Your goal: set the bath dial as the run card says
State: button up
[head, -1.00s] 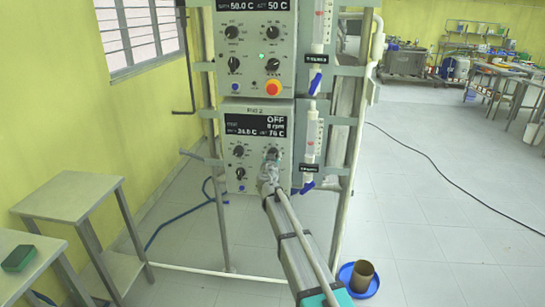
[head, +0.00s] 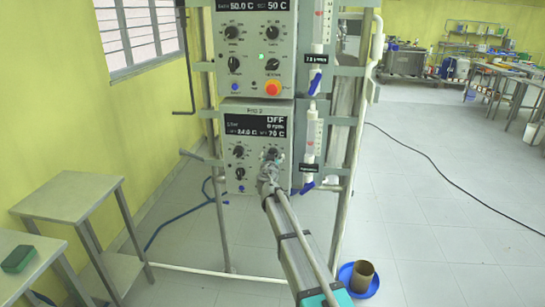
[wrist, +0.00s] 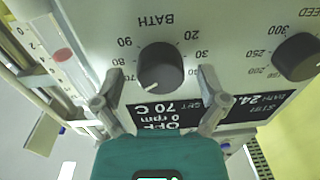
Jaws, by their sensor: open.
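The bath dial (wrist: 163,66) is a round black knob with a white mark, on the pale panel of the lower reactor unit (head: 232,190). The wrist view shows it upside down, with the mark towards the picture's bottom, slightly left. My gripper (wrist: 160,74) is open, one finger on each side of the dial, with visible gaps between fingers and knob. In the head view my gripper (head: 270,163) is in front of the panel's right dial and partly hides it. The display (wrist: 180,112) reads OFF, 0 rpm and SET 70 C. No run card is readable.
The speed dial (wrist: 297,57) sits beside the bath dial. An upper unit (head: 255,50) with a red button is above. Glass tubes with blue valves (head: 307,186) stand close on the right. A blue basin (head: 347,279) is on the floor.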

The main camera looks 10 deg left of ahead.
jog(key=s, duration=1.2)
jog(key=shift+d, duration=0.15)
jog(key=s+d+f+m+g+h+p, duration=0.25)
jog(key=s+d+g, duration=0.25)
jog(key=d, duration=0.7)
jog(key=s+d+f+m+g+h+p, duration=0.1)
jog(key=s+d+f+g+h+p, duration=0.3)
jog(key=d, duration=0.8)
jog(key=s+d+f+n+g+y+p, duration=0.1)
jog(key=s+n+g+y, duration=0.1)
jog(key=s, duration=0.8)
jog(key=s+d+f+n+g+y+p, duration=0.1)
jog(key=s+d+f+g+y+p, duration=0.1)
jog(key=s+g+y, duration=0.2)
jog(key=s+g, duration=0.3)
jog(key=s, duration=0.3)
jog(key=shift+n, duration=0.35)
jog(key=shift+w, duration=0.1)
